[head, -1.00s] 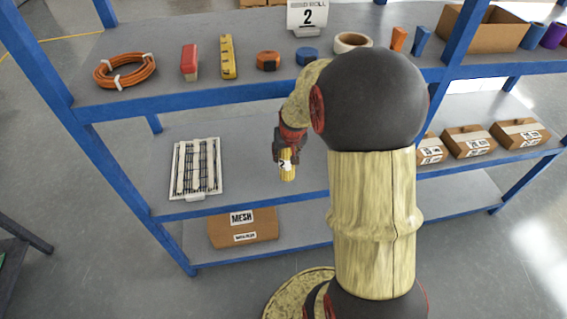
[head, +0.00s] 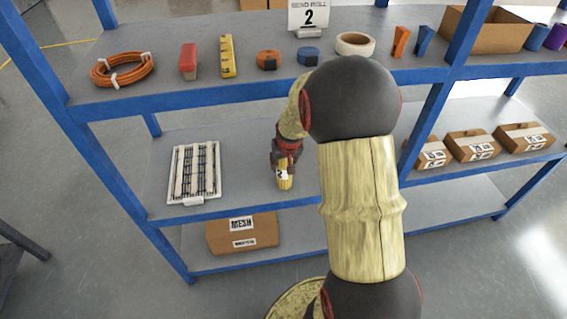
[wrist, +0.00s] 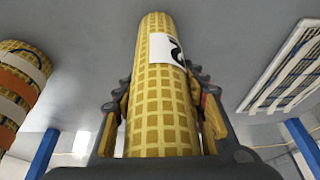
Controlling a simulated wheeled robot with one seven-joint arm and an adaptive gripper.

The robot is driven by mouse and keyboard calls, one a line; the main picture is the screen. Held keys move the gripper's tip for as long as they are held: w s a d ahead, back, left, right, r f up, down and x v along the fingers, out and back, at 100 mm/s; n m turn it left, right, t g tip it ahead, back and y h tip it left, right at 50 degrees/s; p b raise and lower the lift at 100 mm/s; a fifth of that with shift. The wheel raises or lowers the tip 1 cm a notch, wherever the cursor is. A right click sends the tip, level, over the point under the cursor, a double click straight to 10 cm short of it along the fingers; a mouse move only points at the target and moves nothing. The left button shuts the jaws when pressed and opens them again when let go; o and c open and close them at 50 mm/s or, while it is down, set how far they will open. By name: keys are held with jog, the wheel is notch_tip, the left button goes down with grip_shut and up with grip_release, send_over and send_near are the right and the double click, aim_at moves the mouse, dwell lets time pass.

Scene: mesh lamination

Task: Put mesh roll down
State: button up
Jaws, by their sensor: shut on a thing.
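The mesh roll (wrist: 160,105) is a yellow cylinder with a grid pattern and a white label bearing a dark digit. It also shows in the head view (head: 284,180), at the middle shelf, to the right of the white tray. My gripper (head: 283,166) is shut on the mesh roll and points down. In the wrist view its fingers (wrist: 162,112) lie on both sides of the roll. The roll's lower end is close to the middle shelf (head: 245,170); I cannot tell whether it touches.
A white tray with dark rods and pale strips (head: 195,172) lies left on the middle shelf. Cartons (head: 474,146) stand at the right. The top shelf (head: 180,92) holds tape rolls and an orange cable coil (head: 122,69). A MESH box (head: 242,233) sits below.

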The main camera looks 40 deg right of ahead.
jog(key=o, duration=1.3)
jog(key=shift+f, duration=0.1)
jog(key=s+a+r+n+p, duration=0.15)
jog(key=a+r, duration=0.35)
jog(key=r, duration=0.5)
jog(key=s+a+r+p, duration=0.3)
jog(key=a+r, duration=0.3)
jog(key=r, duration=0.3)
jog(key=s+a+r+n, duration=0.1)
jog(key=s+a+r, duration=0.2)
jog(key=s+a, duration=0.2)
jog(key=s+a+r+n+t+y, duration=0.1)
jog(key=s+a+r+n, duration=0.1)
jog(key=s+a, duration=0.3)
jog(key=s+a+r+n+y, duration=0.1)
jog(key=s+a+r+n, duration=0.1)
jog(key=s+a+r, duration=0.3)
jog(key=shift+s+a+r+t, duration=0.1)
jog(key=shift+s+a+t, duration=0.15)
jog(key=shift+a, duration=0.55)
jog(key=shift+s+a+t, duration=0.15)
jog(key=shift+s+a, duration=0.2)
jog(key=shift+a, duration=0.45)
